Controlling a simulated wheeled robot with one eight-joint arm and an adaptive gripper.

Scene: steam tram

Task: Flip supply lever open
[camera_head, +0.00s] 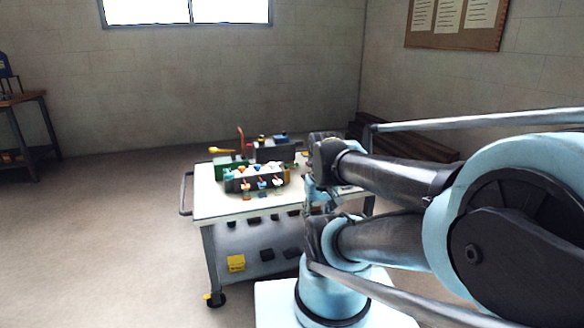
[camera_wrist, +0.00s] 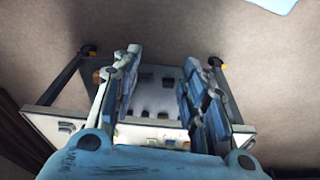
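A cluster of small coloured fittings stands on a white-topped cart (camera_head: 215,203) in the head view. A red upright handle (camera_head: 240,136) and a yellow-tipped handle (camera_head: 221,150) rise at its back left. Several small orange, blue and white fittings sit along a dark block (camera_head: 240,185) in front. I cannot tell which one is the supply lever or how it is set. My gripper (camera_wrist: 161,75) is open and empty in the wrist view, its two fingers apart with part of the cart showing between them. In the head view my arm hides the cart's right part.
The cart has a side handle (camera_head: 186,193) at left and a lower shelf with a yellow box (camera_head: 236,263) and dark items. A workbench (camera_head: 22,100) stands far left. Dark beams (camera_head: 400,135) lie by the back wall. The floor left of the cart is clear.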

